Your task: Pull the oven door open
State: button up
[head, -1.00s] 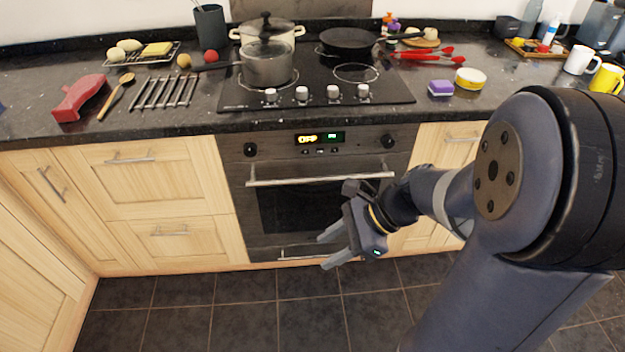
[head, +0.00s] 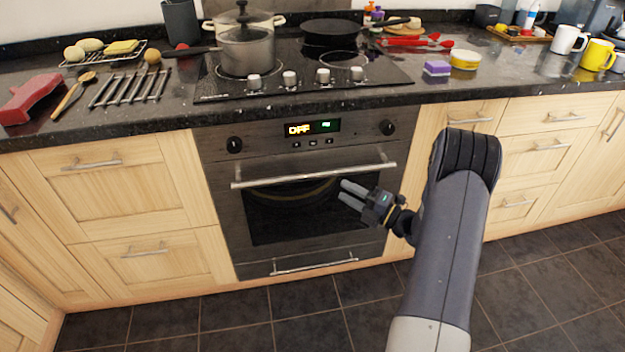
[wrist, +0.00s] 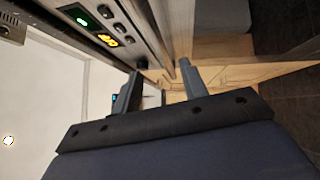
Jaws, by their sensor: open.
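The dark oven (head: 222,160) is built in below the hob, and its door (head: 262,215) is shut, with a dark glass window. A long silver handle bar (head: 290,178) runs across the top of the door. My gripper (head: 345,190) is open and empty, just below the right half of the handle in the head view. Its two fingers point left, in front of the door window. They look apart from the bar, but the exact gap cannot be told. In the wrist view, the open fingers (wrist: 160,69) show beside the oven's control panel (wrist: 130,32).
A pot (head: 247,50) and a black pan (head: 330,27) stand on the hob (head: 205,85) above. Wooden drawers (head: 125,195) flank the oven. A lower drawer handle (head: 315,263) sits beneath the door. The tiled floor (head: 300,325) in front is clear.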

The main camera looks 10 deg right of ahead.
aim_at(316, 175)
jog(key=b+x, duration=0.1)
jog(key=x, duration=0.9)
jog(key=shift+w+a+r, duration=0.1)
jog(key=shift+w+a, duration=0.1)
jog(key=shift+a, duration=0.05)
jog(key=shift+c, duration=0.4)
grip_shut()
